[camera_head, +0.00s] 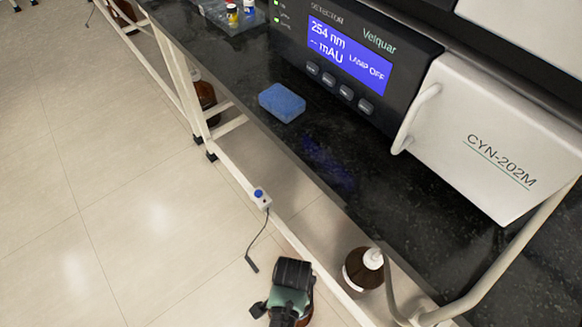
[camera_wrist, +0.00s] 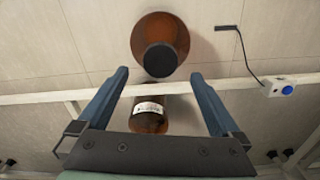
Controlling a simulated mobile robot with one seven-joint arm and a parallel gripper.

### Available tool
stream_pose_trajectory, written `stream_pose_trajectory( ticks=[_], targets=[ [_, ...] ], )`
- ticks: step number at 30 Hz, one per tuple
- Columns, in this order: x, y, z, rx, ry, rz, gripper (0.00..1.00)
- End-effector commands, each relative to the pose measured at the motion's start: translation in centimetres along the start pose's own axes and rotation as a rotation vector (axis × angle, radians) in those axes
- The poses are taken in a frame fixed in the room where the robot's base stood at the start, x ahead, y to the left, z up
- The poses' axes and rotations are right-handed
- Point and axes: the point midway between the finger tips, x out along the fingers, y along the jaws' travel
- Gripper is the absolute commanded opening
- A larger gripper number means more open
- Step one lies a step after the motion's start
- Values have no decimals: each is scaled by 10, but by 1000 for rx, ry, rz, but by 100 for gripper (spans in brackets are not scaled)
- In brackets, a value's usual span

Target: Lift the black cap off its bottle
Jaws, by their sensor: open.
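The black cap (camera_wrist: 160,60) sits on a brown bottle (camera_wrist: 163,27), seen from above in the wrist view. My gripper (camera_wrist: 158,76) is open, its two blue-grey fingers apart with nothing held. The cap lies just ahead of the gap, roughly centred between the fingertips; I cannot tell their height difference. In the head view my gripper (camera_head: 286,301) is at the bottom, seen from behind, with its fingers hidden. Brown glass shows beside it at the lower edge, mostly hidden by the hand.
A brown bottle with a white top (camera_head: 365,268) stands near the rail. A brown bottle with a white label (camera_wrist: 148,115) shows between the fingers. A white rail (camera_wrist: 70,98) crosses below the cap. Tiled floor (camera_head: 110,200) at left is clear.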

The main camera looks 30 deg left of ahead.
Motion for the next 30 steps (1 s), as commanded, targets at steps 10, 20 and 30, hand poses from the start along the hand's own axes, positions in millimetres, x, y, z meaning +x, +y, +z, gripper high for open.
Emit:
stream_pose_trajectory(
  ticks=[10, 20, 30],
  targets=[
    [40, 0, 4, -1, 0, 0, 100],
    [51, 0, 4, 0, 0, -1, 100],
    [51, 0, 4, 0, 0, 0, 46]
  ],
)
